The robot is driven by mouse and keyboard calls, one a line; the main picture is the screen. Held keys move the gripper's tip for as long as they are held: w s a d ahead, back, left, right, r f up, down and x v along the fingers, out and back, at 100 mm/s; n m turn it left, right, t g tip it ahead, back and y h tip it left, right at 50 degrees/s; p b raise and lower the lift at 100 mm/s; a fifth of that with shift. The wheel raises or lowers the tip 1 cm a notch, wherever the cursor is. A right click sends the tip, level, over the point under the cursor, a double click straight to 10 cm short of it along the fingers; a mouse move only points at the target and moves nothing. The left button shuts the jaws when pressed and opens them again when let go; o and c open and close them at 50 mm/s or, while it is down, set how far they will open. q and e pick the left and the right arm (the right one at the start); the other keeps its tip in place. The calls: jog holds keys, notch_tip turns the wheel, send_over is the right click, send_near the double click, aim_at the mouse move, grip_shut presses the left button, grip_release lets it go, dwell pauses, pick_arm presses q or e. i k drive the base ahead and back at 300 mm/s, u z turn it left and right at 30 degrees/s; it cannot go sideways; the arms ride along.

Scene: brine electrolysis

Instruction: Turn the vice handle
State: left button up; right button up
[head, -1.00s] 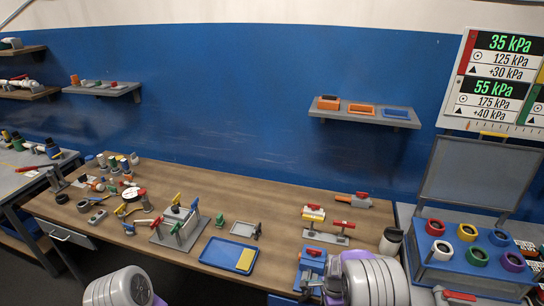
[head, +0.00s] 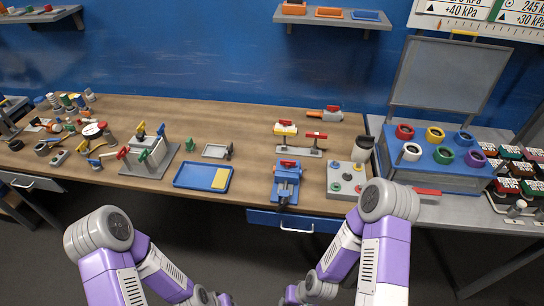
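A blue vice (head: 287,184) stands at the front edge of the wooden workbench, right of the blue tray. A small red part (head: 288,163) shows on its top; I cannot tell whether this is its handle. The vice's grey parts are too small to make out clearly. My two purple and grey arms reach down to the bottom edge of the head view, well below the bench front. Both grippers are out of the picture, and nothing of mine touches the vice.
A blue tray with a yellow block (head: 203,187) lies left of the vice. A grey plate with coloured knobs (head: 347,178) stands to its right. Red and yellow clamp fixtures (head: 314,143) stand behind. A drawer (head: 296,222) is below. Bench space behind the tray is partly clear.

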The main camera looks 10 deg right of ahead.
aim_at(284, 202)
jog(key=z, duration=0.5)
jog(key=k, duration=1.2)
jog(key=u, duration=0.3)
jog(key=i, duration=0.85)
jog(key=u, duration=0.2)
